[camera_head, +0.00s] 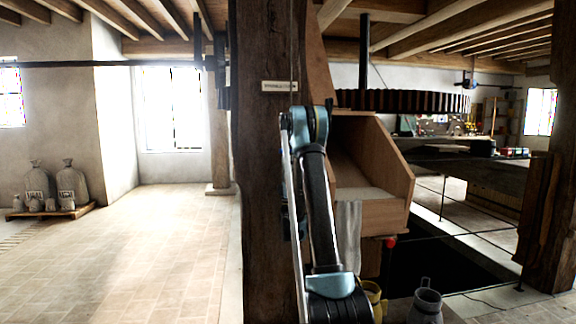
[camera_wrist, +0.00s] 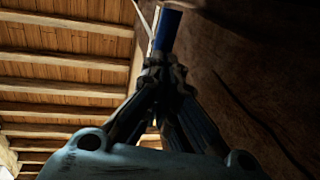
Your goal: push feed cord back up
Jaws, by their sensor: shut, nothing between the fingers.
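A thin cord or line (camera_head: 291,55) runs down the dark wooden post (camera_head: 262,180), past a small pale label (camera_head: 280,86), in the head view; its lower part is hidden behind my arm. In the wrist view, which looks up, my gripper (camera_wrist: 164,72) is shut, its fingertips together. A blue upright piece (camera_wrist: 168,30) stands just beyond the fingertips; I cannot tell whether they touch it or whether it belongs to the cord. A thin pale line (camera_wrist: 143,14) runs beside it. In the head view my gripper cannot be made out.
Dark wood (camera_wrist: 250,80) lies close on the right of my gripper. A wooden bin (camera_head: 372,210) with a pale cloth (camera_head: 348,235) stands right of the post. A dark floor opening (camera_head: 440,262) and a grey can (camera_head: 426,305) are at lower right. The left floor is clear; sacks (camera_head: 72,185) stand far left.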

